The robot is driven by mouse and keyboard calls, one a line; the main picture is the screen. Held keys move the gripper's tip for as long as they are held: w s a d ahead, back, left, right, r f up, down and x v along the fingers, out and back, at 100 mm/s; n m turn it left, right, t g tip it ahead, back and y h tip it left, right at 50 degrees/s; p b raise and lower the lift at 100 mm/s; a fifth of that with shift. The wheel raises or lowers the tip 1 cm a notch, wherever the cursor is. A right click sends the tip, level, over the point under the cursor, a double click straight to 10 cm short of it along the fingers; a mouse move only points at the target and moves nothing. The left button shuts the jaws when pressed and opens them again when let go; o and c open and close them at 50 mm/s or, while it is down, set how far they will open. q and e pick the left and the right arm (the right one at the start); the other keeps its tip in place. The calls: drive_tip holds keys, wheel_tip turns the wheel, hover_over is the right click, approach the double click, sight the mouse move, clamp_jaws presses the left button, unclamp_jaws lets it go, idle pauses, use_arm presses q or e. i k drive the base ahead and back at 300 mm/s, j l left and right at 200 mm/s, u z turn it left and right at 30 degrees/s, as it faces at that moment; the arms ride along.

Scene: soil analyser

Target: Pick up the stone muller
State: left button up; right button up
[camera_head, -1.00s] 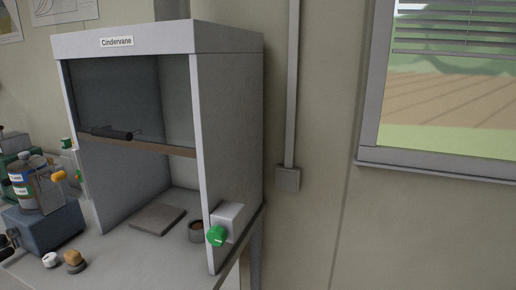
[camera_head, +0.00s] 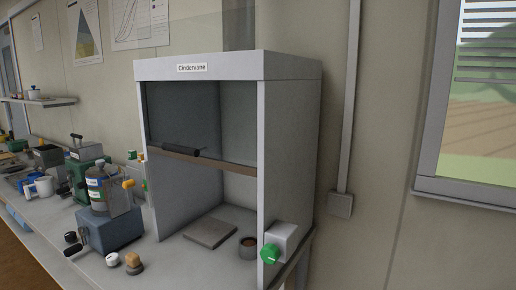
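A small piece with a tan rounded top and a darker base (camera_head: 133,262) stands on the bench near its front edge, left of the hood; it may be the stone muller, but it is too small to be sure. A flat grey slab (camera_head: 210,234) lies on the floor of the white Cindervane hood (camera_head: 291,160). A small round cup with brown contents (camera_head: 248,247) stands to the right of the slab. Neither of my grippers is in view.
The hood's glass sash (camera_head: 180,112) is partly raised, leaving an opening below. A blue-grey device (camera_head: 112,232), a white-topped piece (camera_head: 112,259) and a crowded bench lie to the left.

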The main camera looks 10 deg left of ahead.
sight(134, 267)
drive_tip(key=u, duration=1.25)
